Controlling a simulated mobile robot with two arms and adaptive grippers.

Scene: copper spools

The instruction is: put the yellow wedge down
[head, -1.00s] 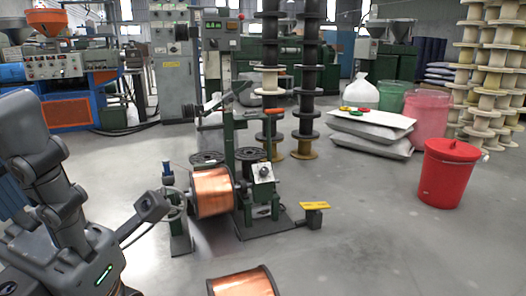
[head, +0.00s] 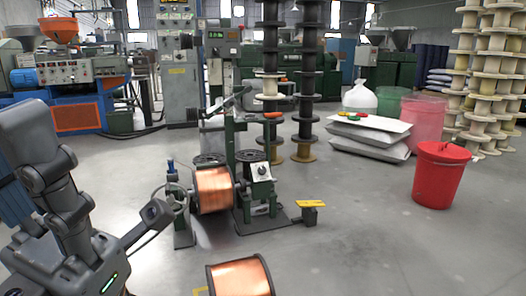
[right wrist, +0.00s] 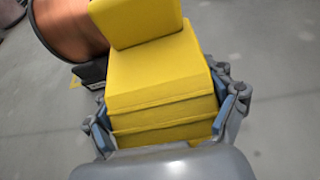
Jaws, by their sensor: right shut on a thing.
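The yellow wedge (right wrist: 160,85) fills the middle of the right wrist view, with a sloped top and seams across its near face. My right gripper (right wrist: 168,112) is shut on it, one finger on each side. A second yellow block face stands at the wedge's far end; I cannot tell if it is a separate piece. A copper spool (right wrist: 70,25) lies close by at the upper left. In the head view a copper spool (head: 240,277) is at the bottom edge, with a small yellow patch (head: 200,291) beside it.
A winding machine with another copper spool (head: 214,190) stands mid-floor, with a yellow-topped pedal (head: 311,204) to its right. A red bin (head: 438,178) stands at the right. Grey sacks (head: 370,145) lie behind it. The floor at front right is clear.

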